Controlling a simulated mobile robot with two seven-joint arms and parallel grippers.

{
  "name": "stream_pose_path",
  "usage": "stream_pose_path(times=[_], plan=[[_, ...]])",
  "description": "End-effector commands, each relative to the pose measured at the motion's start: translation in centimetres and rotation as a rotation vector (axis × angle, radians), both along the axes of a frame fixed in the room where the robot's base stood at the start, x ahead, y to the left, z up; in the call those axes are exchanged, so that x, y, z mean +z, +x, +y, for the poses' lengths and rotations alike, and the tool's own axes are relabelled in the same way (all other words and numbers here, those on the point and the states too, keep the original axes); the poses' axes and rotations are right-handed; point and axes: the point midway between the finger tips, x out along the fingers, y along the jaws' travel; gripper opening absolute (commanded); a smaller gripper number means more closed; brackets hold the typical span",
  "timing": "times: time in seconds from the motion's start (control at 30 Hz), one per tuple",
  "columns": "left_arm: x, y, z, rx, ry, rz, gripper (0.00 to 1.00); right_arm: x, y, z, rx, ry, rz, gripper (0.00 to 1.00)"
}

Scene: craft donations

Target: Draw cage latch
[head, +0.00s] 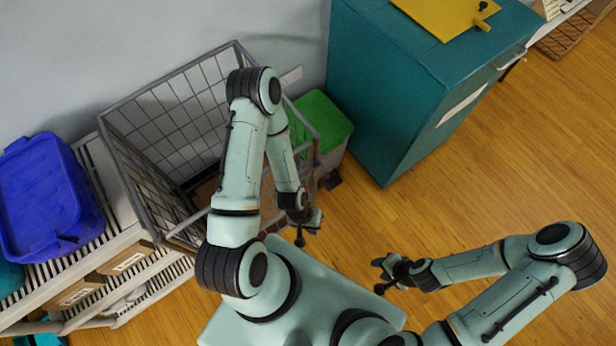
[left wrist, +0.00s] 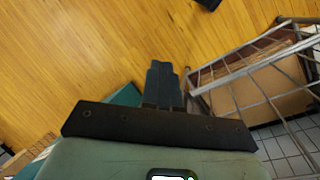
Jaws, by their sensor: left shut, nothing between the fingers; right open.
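The grey wire-mesh cage (head: 160,118) stands against the wall at left in the head view. Its bars also show at right in the left wrist view (left wrist: 235,70), with a brown box (left wrist: 270,88) inside. I cannot make out the latch in either view; my left arm covers part of the cage's near side. My left gripper (head: 302,222) is beside the cage's near right side, over the floor. In the left wrist view its fingers (left wrist: 164,82) are shut and empty, apart from the bars. My right gripper (head: 384,272) is open and empty, over the floor away from the cage.
A white slatted shelf (head: 95,165) with a blue bin (head: 45,195) stands left of the cage. A green-lidded bin (head: 325,122) stands right of it. A teal cabinet (head: 385,100) with a yellow board (head: 445,14) is further right. The wooden floor (head: 440,205) at right is clear.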

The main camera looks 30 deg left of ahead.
Motion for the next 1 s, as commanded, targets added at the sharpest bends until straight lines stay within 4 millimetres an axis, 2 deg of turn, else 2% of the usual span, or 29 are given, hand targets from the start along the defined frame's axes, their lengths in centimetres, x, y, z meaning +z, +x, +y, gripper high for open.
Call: stream_pose_path(times=[0.13, 0.27, 0.37, 0.43, 0.57, 0.7, 0.83, 0.9, 1.0], plan=[[-0.3, 0.3, -0.1, -0.024, -0.007, -0.002, 0.00, -0.5, -0.6, 0.0, 0.000, 0.000, 0.007, 0.43], [-1.5, 1.8, -0.7, -0.143, -0.036, -0.005, 0.00, -2.5, -2.9, 0.0, 0.001, 0.000, 0.033, 0.43], [-2.1, 4.5, -1.0, -0.310, -0.048, -0.009, 0.00, -5.0, -5.1, 0.0, 0.001, 0.000, 0.058, 0.43], [-1.7, 7.0, -0.9, -0.448, -0.034, -0.010, 0.00, -6.8, -6.5, 0.0, 0.001, 0.000, 0.074, 0.43], [1.2, 11.7, 0.3, -0.676, 0.052, 0.008, 0.00, -9.6, -8.0, 0.0, 0.000, 0.000, 0.092, 0.43], [6.1, 15.6, 2.2, -0.831, 0.182, 0.040, 0.00, -11.6, -8.9, 0.0, 0.000, -0.001, 0.101, 0.43], [10.1, 17.5, 3.6, -0.892, 0.275, 0.071, 0.00, -12.7, -9.2, 0.0, 0.001, 0.000, 0.105, 0.43], [11.5, 17.9, 4.1, -0.906, 0.305, 0.084, 0.00, -12.9, -9.3, 0.0, 0.000, 0.000, 0.106, 0.43], [12.6, 18.1, 4.5, -0.915, 0.325, 0.094, 0.00, -13.0, -9.4, 0.0, 0.000, 0.000, 0.106, 0.43]])
